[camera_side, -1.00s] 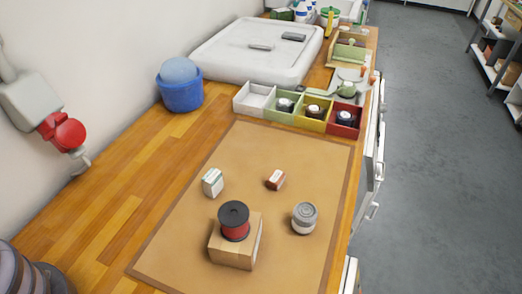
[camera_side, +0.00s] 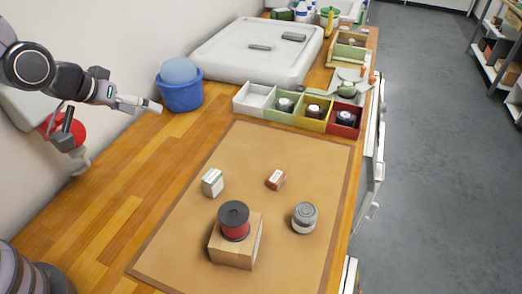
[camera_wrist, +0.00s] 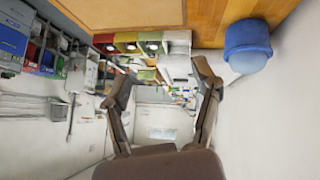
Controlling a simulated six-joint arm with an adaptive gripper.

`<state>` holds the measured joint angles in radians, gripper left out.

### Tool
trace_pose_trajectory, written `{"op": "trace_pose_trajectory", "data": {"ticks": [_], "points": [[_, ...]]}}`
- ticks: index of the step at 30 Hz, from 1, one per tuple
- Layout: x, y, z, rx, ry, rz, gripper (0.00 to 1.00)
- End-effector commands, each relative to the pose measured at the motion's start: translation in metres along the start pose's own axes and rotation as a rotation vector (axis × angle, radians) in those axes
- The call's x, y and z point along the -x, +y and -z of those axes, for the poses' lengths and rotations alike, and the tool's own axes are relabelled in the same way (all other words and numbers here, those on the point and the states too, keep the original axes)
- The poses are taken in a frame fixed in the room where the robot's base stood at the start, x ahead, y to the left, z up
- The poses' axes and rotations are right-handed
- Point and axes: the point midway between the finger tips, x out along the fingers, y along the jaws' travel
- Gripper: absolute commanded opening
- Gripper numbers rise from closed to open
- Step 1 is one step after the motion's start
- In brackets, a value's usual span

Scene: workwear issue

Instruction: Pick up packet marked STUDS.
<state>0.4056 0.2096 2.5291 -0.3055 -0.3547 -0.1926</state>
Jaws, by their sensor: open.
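Two small packets lie on the brown mat (camera_side: 285,150): a white-and-green one (camera_side: 213,182) at left and a red-and-white one (camera_side: 276,180) to its right. Their print is too small to read, so I cannot tell which is marked STUDS. My gripper (camera_side: 108,120) is at the upper left in the side view, well above the bench and away from both packets. In the wrist view my gripper (camera_wrist: 165,76) shows its two fingers apart, with nothing held. Neither packet shows in the wrist view.
A red-and-black spool (camera_side: 234,222) stands on a wooden block (camera_side: 232,250), near the packets. A grey tin (camera_side: 304,218) is to the right. Colored bins (camera_side: 258,112) line the mat's far edge. A blue tub (camera_side: 182,96) holding a pale ball stands by the wall.

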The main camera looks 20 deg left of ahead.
Motion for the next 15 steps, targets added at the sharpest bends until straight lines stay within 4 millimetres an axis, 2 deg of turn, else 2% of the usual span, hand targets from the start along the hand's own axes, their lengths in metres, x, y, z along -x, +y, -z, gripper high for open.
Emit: {"op": "trace_pose_trajectory", "data": {"ticks": [1,6,10,15], "points": [[-0.022,0.004,-0.015,-0.003,0.007,0.011,0.63],[-0.077,0.01,-0.056,-0.027,0.118,0.043,0.63],[-0.104,0.007,-0.092,-0.095,0.22,0.059,0.63],[-0.117,0.003,-0.131,-0.21,0.347,0.043,0.63]]}}
